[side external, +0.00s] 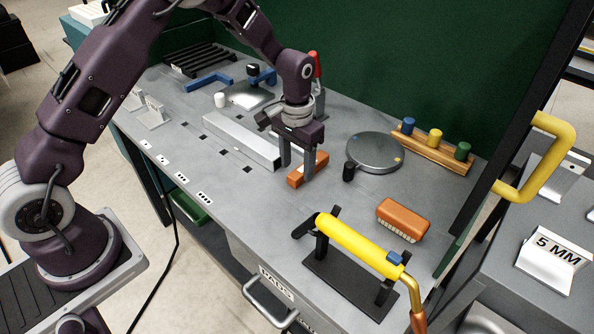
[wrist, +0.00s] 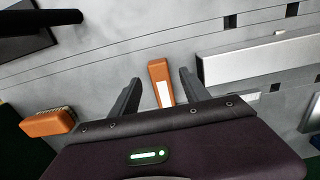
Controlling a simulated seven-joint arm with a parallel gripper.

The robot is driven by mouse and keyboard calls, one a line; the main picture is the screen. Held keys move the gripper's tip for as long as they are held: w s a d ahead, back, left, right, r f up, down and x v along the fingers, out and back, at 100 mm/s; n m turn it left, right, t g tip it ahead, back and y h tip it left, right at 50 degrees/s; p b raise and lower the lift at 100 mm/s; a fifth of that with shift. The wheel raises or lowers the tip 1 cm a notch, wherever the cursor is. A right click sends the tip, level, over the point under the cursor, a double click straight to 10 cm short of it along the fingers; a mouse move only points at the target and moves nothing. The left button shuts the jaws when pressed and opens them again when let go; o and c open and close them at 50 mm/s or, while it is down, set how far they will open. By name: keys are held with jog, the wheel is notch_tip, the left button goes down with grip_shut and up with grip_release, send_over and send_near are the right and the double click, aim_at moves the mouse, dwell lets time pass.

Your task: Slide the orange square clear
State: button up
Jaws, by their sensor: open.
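The orange piece (side external: 318,163) lies on the grey bench under my gripper (side external: 297,170), just right of the near end of a long grey metal bar. In the wrist view the orange piece (wrist: 157,70) is a narrow block with a white strip on its face, between the two fingers. My gripper (wrist: 160,78) is open and points down, with a gap on each side of the block. The block's lower end is hidden behind the gripper body. I cannot tell whether the fingertips reach down beside it.
The grey bar (side external: 228,137) lies close on the left. A round grey disc (side external: 376,151) with a black knob stands right. An orange brush (side external: 403,219) and a yellow cylinder on a black stand (side external: 352,240) are nearer the front right. Bare bench lies in front of the block.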

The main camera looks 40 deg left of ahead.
notch_tip(320, 180, up, 4)
jog(key=shift+r, duration=0.15)
jog(key=s+r+t, duration=0.3)
jog(key=s+r, duration=1.1)
jog(key=r, duration=0.5)
jog(key=s+r+t, duration=0.1)
jog(key=s+t, duration=0.1)
jog(key=s, duration=1.3)
jog(key=shift+s+a+r+t, duration=0.2)
jog(key=shift+s+a+t, duration=0.1)
jog(key=shift+s+a, duration=0.1)
